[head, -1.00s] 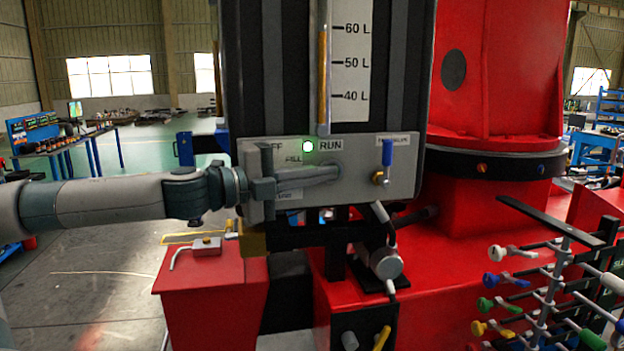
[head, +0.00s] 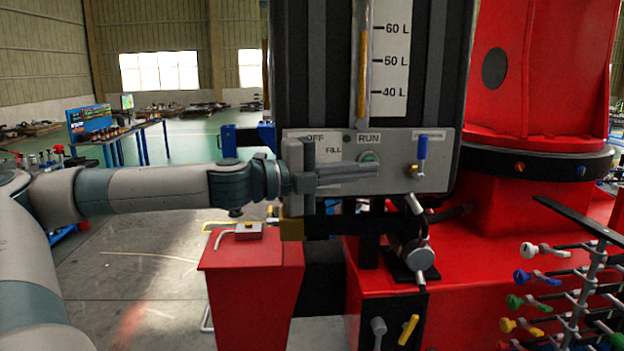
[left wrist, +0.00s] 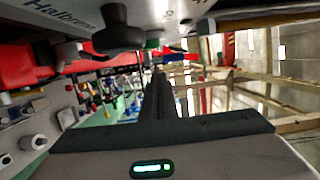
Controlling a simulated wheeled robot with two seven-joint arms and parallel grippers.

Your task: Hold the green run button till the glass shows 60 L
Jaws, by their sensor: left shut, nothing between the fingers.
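The green run button (head: 369,157) sits on the grey control panel (head: 436,160) under the RUN label. My left gripper (head: 376,172) is shut and empty, its tips just in front of and below the button; the button's top shows, and I see no clear contact. In the left wrist view the shut fingers (left wrist: 160,88) point toward the panel, where a green button (left wrist: 152,43) shows. The lamp (head: 347,138) left of RUN is dark. The glass (head: 362,75) holds an amber column whose top stands about level with the 60 L mark.
A blue-handled valve (head: 421,147) stands on the panel's right. A red pedestal (head: 250,285) is below my arm. A rack of coloured levers (head: 560,290) stands at lower right.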

